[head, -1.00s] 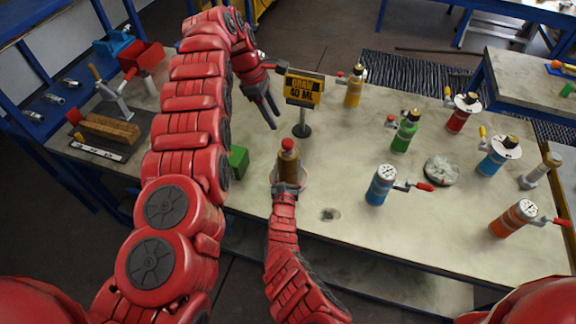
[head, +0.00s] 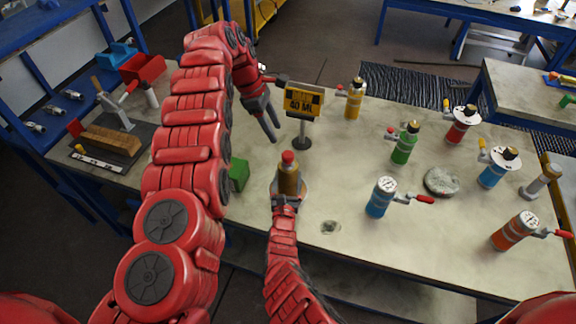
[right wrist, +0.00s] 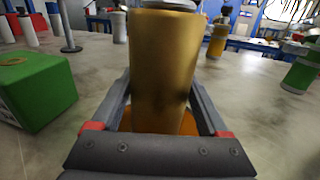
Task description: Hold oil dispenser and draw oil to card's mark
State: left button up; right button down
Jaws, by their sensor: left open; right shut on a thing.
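The oil dispenser (head: 288,178) is a brass-coloured cylinder with a red top. It stands upright near the table's front edge. My right gripper (head: 286,200) is shut on it from the front; the right wrist view shows the brass body (right wrist: 165,70) between its two fingers. My left gripper (head: 271,122) is open and empty, fingers pointing down, behind and a little left of the dispenser.
A green block (head: 238,174) sits left of the dispenser. Blue (head: 380,197), green (head: 404,143) and yellow (head: 354,98) vessels stand to the right and behind. A round grey disc (head: 441,181) lies farther right. The table is bare just right of the dispenser.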

pick_arm(q)
jog(key=shift+o, duration=1.1)
jog(key=shift+w+a+f, duration=0.1)
jog(key=shift+f, duration=0.2)
jog(key=n+t+h, duration=0.8)
jog(key=t+h, duration=0.2)
jog(key=h, duration=0.1)
send_near(293, 153)
jog(key=shift+n+t, duration=0.3)
jog(key=x, duration=0.7)
jog(key=f+x, duration=0.1)
jog(key=x, duration=0.3)
jog(key=shift+w+d, duration=0.2)
jog(key=shift+w, duration=0.1)
grip_shut()
